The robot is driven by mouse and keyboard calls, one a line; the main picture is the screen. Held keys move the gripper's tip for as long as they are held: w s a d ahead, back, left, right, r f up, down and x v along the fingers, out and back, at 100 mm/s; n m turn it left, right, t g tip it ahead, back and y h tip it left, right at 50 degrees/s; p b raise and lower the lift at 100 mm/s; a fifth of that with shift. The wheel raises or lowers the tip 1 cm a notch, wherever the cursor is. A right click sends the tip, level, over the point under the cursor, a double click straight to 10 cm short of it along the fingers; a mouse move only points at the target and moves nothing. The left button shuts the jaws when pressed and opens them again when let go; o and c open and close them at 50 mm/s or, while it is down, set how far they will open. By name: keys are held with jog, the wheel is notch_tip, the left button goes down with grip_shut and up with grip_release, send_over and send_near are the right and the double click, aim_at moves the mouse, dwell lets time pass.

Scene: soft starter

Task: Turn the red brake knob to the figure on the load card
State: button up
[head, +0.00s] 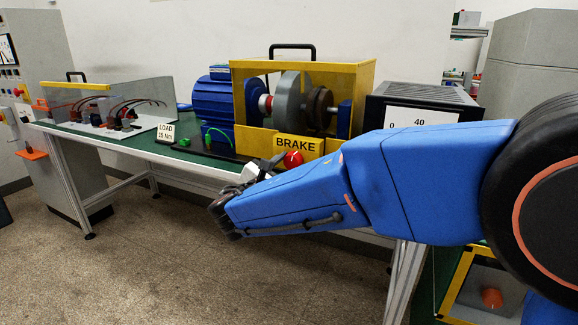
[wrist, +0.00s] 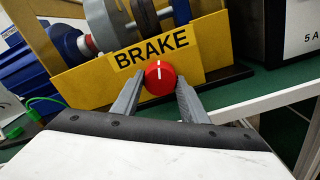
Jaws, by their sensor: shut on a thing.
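The red brake knob (head: 293,159) sits on the yellow front panel under the BRAKE label (head: 295,143). In the wrist view the knob (wrist: 160,76) lies between the two grey fingers of my gripper (wrist: 160,80), which is shut on it. The knob's white mark points almost straight up in that view. The load card (head: 166,132) stands on the bench left of the brake and reads LOAD with a small figure in Nm, probably 19. In the head view my forearm and wrist hide most of the fingers.
A yellow frame (head: 371,79) surrounds the brake discs, beside a blue motor (head: 211,104). A dark box with a white dial (head: 421,117) stands to the right. A green cable lies left of the knob. The green bench (head: 140,138) has clear space near its front left edge.

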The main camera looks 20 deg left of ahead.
jog(key=m, duration=1.3)
jog(key=shift+m, duration=0.3)
jog(key=m, duration=1)
jog(key=shift+f, duration=0.1)
jog(key=shift+m, duration=0.3)
jog(key=o, duration=1)
jog(key=shift+o, duration=0.2)
jog(key=shift+s, duration=0.1)
jog(key=s+a, duration=0.1)
jog(key=s, duration=1.6)
jog(key=shift+s+a, duration=0.15)
